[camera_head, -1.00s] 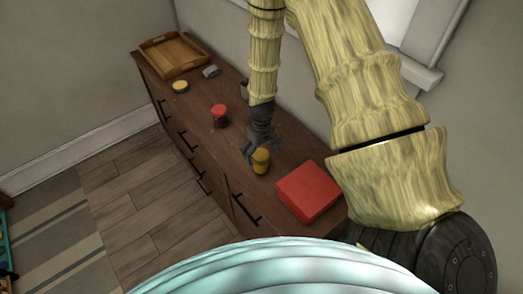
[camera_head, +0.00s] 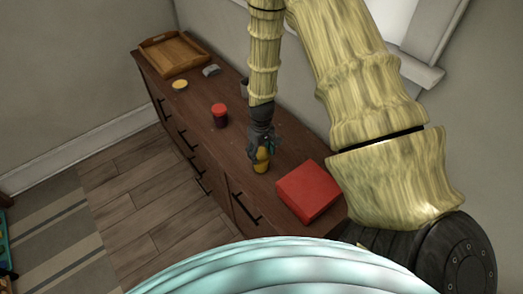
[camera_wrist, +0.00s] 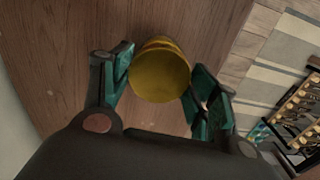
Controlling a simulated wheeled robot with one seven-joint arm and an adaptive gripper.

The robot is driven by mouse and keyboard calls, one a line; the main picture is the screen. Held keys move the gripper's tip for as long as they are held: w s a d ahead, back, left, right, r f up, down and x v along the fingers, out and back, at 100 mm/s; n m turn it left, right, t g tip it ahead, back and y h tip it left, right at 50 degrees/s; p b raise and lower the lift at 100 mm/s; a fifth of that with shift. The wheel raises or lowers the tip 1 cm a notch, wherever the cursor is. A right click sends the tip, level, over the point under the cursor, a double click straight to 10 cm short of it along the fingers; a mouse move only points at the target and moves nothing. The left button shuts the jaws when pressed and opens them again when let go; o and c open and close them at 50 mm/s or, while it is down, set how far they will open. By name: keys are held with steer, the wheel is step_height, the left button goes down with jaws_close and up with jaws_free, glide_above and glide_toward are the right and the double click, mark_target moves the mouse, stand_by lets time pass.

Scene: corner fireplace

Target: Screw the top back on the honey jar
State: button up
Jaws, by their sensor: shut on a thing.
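A yellow jar (camera_head: 262,160), which appears to be the honey jar, stands upright on the dresser. In the wrist view its round yellow top face (camera_wrist: 160,77) lies between my fingers. I cannot tell from this view whether that face is a lid or the open honey. My gripper (camera_head: 262,147) is shut on the upper part of the jar from above; it also shows in the wrist view (camera_wrist: 158,88). A flat, round yellow piece (camera_head: 180,85), which could be the jar's top, lies farther back on the dresser, apart from the gripper.
The brown wooden dresser (camera_head: 188,110) also bears a dark jar with a red lid (camera_head: 219,114), a grey object (camera_head: 211,71), a wooden tray (camera_head: 174,54) and a red box (camera_head: 308,191) close to the yellow jar. A wall runs along the dresser's back.

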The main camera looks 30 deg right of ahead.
stand_by(0.5)
steer(key=shift+f+m, duration=0.1)
steer(key=shift+m, duration=1.4)
steer(key=shift+s+m, duration=0.1)
steer(key=shift+m, duration=0.5)
steer(key=m, duration=0.3)
steer(key=shift+m, duration=0.4)
steer(key=o, duration=1.2)
